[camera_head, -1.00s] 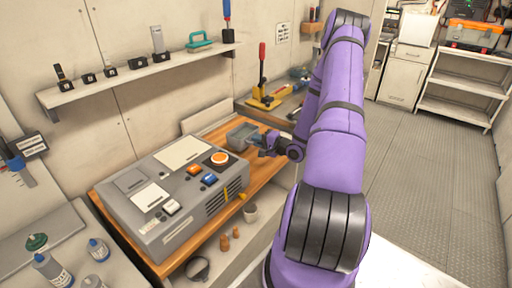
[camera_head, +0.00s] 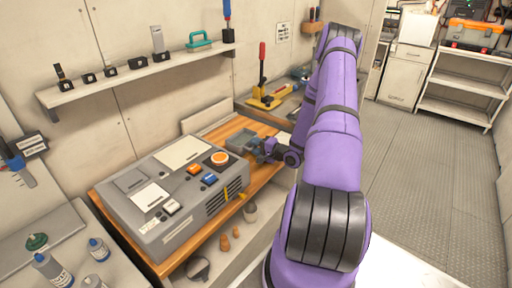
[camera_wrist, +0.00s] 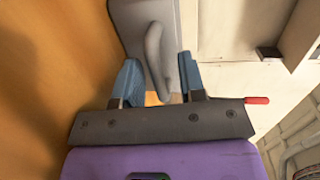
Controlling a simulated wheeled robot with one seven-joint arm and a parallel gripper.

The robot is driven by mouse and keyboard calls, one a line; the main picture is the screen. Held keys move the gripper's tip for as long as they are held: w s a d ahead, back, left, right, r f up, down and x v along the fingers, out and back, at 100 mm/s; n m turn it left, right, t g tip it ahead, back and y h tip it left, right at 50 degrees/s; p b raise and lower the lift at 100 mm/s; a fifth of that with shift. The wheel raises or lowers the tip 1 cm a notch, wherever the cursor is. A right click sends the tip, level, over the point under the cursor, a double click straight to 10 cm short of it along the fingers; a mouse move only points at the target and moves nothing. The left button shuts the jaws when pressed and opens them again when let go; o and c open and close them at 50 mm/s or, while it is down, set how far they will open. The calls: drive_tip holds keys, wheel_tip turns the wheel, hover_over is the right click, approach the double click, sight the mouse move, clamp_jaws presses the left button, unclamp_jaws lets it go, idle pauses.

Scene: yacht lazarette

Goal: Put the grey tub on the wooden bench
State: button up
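The grey tub (camera_head: 240,141) is at the far part of the wooden bench (camera_head: 216,133), just beyond the grey control box; it appears to rest on the wood, though its underside is hidden. My gripper (camera_head: 262,148) is at the tub's right side. In the wrist view, the tub (camera_wrist: 133,14) is at the top with its curved grey handle (camera_wrist: 154,48). The blue fingers of my gripper (camera_wrist: 160,72) stand apart on either side of the handle, with gaps showing beside it. Orange-brown wood (camera_wrist: 50,70) fills the left of that view.
The grey control box (camera_head: 170,190) with buttons covers most of the near bench. A yellow press with a red handle (camera_head: 262,92) stands beyond the tub. A wall shelf (camera_head: 135,72) holds several tools. Floor at right is clear.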

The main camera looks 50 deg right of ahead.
drive_tip(key=v, duration=1.2)
drive_tip(key=w+a+r+n+g+h, duration=0.25)
drive_tip(key=w+r+n+g, duration=0.35)
drive_tip(key=w+r, duration=0.6)
drive_tip(key=s+a+r+n+g+h, duration=0.1)
drive_tip(key=a+r+n+h, duration=0.1)
drive_tip(key=a+r, duration=0.35)
drive_tip(key=s+a+r+n+h, duration=0.1)
drive_tip(key=a+r+n+h, duration=0.1)
drive_tip(key=r, duration=0.7)
drive_tip(key=s+a+r+n+g, duration=0.1)
drive_tip(key=s+a+r, duration=0.4)
drive_tip(key=a+r, duration=0.15)
drive_tip(key=s+a+r+n+g, duration=0.1)
drive_tip(key=s+a+r, duration=0.35)
drive_tip(key=a, duration=0.35)
drive_tip(key=s+a+r+n+g+y, duration=0.2)
drive_tip(key=s+a+n+y, duration=0.2)
drive_tip(key=s+a, duration=0.8)
drive_tip(key=shift+s+r, duration=0.35)
drive_tip(key=shift+s, duration=0.9)
